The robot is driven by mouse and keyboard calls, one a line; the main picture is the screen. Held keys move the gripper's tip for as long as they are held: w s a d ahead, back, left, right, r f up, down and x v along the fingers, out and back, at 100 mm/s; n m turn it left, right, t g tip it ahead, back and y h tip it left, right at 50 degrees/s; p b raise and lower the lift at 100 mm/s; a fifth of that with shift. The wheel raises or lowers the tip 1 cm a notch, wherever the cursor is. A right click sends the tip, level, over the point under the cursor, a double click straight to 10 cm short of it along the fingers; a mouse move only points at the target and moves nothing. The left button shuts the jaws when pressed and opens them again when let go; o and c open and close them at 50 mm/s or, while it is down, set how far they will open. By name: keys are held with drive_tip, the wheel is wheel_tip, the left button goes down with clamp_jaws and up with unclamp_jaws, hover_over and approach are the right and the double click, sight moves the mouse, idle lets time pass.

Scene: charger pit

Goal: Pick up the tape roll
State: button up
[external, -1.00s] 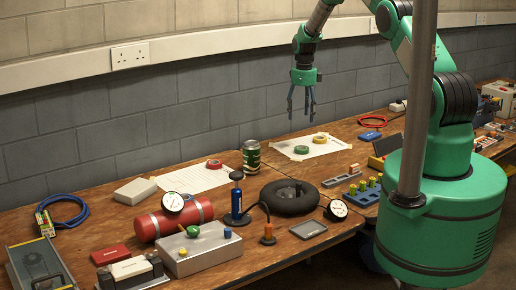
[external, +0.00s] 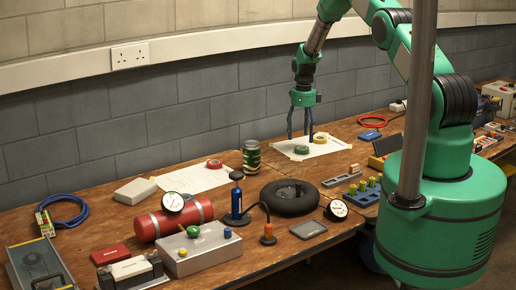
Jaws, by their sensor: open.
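Three tape rolls lie on the bench. A green tape roll (external: 301,150) and a yellow tape roll (external: 320,140) lie close together on a white sheet (external: 335,146) near the back. A red tape roll (external: 214,163) lies on a lined paper further left. My gripper (external: 300,138) points down with its fingers apart and empty. Its fingertips are just above or behind the green roll; the exact gap cannot be told. One finger overlaps the picture near the yellow roll.
A black tyre (external: 290,198) and a grey slotted block (external: 341,176) lie in front. A blue multimeter-like box (external: 369,136) and red cable (external: 378,121) lie to the right. The wall (external: 215,105) rises behind.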

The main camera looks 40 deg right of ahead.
drive_tip(key=shift+f, duration=0.1)
idle(0.3)
drive_tip(key=shift+w+f, duration=0.1)
drive_tip(key=shift+f, duration=2.45)
drive_tip(key=c, duration=1.1)
